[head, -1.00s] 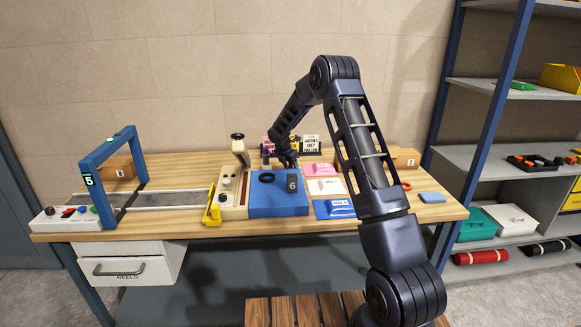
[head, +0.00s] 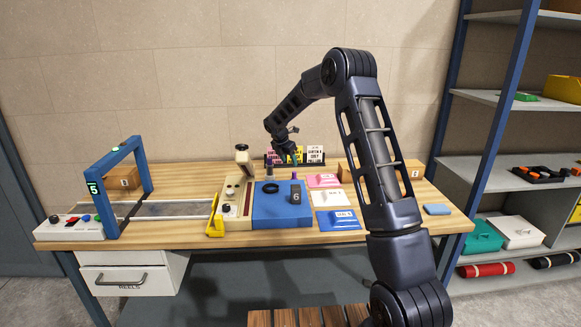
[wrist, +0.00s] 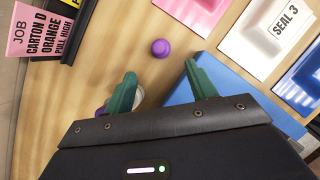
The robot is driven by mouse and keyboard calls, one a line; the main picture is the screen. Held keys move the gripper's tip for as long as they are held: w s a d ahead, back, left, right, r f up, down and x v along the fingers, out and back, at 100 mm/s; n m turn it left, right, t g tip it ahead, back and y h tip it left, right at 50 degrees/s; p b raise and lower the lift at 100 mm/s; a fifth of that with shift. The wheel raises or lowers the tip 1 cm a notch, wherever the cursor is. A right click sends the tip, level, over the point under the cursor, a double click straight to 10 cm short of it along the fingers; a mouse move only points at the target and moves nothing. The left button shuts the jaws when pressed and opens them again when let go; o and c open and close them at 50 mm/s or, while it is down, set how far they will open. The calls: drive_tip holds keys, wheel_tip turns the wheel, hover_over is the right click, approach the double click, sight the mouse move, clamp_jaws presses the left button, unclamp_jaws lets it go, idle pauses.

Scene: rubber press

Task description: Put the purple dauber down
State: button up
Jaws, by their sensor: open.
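The purple dauber (wrist: 160,48) shows in the wrist view as a round purple top on the bare wooden tabletop. It is beyond and between my fingertips, touching neither. My gripper (wrist: 160,80) is open, with its two green fingers spread and nothing between the tips. A second purple and white object (wrist: 102,110) is partly hidden behind the left finger, so I cannot tell its shape. In the head view my gripper (head: 290,157) is above the back of the bench, behind the blue block (head: 266,213).
Pink (head: 323,180), white (head: 322,199) and blue (head: 336,226) seal trays lie right of the blue block. A cream press (head: 236,190) stands at its left. A cardboard box (head: 412,171) is at the right.

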drive_tip(key=s+d+r+m+y, duration=0.1)
drive_tip(key=s+d+r+m, duration=0.6)
drive_tip(key=s+r, duration=0.45)
drive_tip(key=s+d+r+m, duration=0.65)
drive_tip(key=s+r, duration=0.25)
drive_tip(key=s, duration=0.5)
drive_tip(key=s+d+m, duration=0.2)
drive_tip(key=s+m, duration=0.2)
drive_tip(key=s, duration=0.6)
drive_tip(key=s+d+f+m+t+y, duration=0.1)
drive_tip(key=s+d+m, duration=0.1)
drive_tip(key=s+m, duration=0.3)
drive_tip(key=s+d+f+m+y, duration=0.1)
drive_tip(key=s+m, duration=0.3)
drive_tip(key=s, duration=1)
drive_tip(key=shift+s+d, duration=0.3)
drive_tip(key=shift+d, duration=0.5)
drive_tip(key=shift+f+m, duration=0.1)
drive_tip(key=shift+m, duration=0.15)
